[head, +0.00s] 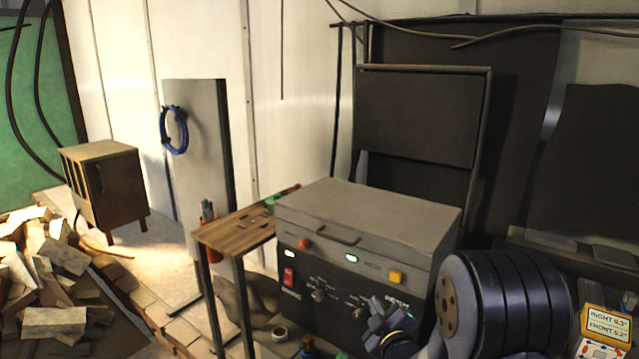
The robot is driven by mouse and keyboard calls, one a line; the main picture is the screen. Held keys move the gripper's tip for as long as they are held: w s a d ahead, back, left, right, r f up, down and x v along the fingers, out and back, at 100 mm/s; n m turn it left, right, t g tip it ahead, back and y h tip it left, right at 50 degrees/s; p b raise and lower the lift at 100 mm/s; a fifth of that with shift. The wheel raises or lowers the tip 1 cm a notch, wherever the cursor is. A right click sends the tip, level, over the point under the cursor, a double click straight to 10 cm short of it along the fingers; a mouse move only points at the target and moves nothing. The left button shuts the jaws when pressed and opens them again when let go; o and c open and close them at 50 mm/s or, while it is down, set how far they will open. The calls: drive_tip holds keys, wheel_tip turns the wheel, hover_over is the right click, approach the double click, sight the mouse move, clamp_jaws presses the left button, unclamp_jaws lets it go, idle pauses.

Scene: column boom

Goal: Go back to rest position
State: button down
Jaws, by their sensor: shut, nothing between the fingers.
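My gripper (388,322) shows at the bottom of the head view, right of the middle. It is grey and small in the picture, shut and empty. It is in front of the lower right part of a dark control box (325,293). I cannot tell whether it touches the box. My arm's thick dark joint fills the area to its right.
The box has a grey lid (370,215) with a handle, lit buttons and a red switch. A small wooden table (235,237) stands at its left. A wooden cabinet (105,185) and a rubble pile (50,270) are further left. A dark panel (420,115) leans behind.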

drive_tip(key=shift+s+a, duration=0.15)
drive_tip(key=shift+s, duration=0.15)
drive_tip(key=shift+w, duration=0.1)
drive_tip(key=w+d, duration=0.1)
drive_tip(key=w, duration=0.1)
drive_tip(key=w+d, duration=0.2)
drive_tip(key=shift+w+d+f+b, duration=0.15)
drive_tip(key=shift+w+f+b, duration=0.05)
drive_tip(key=shift+w+b, duration=0.15)
drive_tip(key=shift+d+b, duration=0.15)
drive_tip(key=shift+b, duration=0.75)
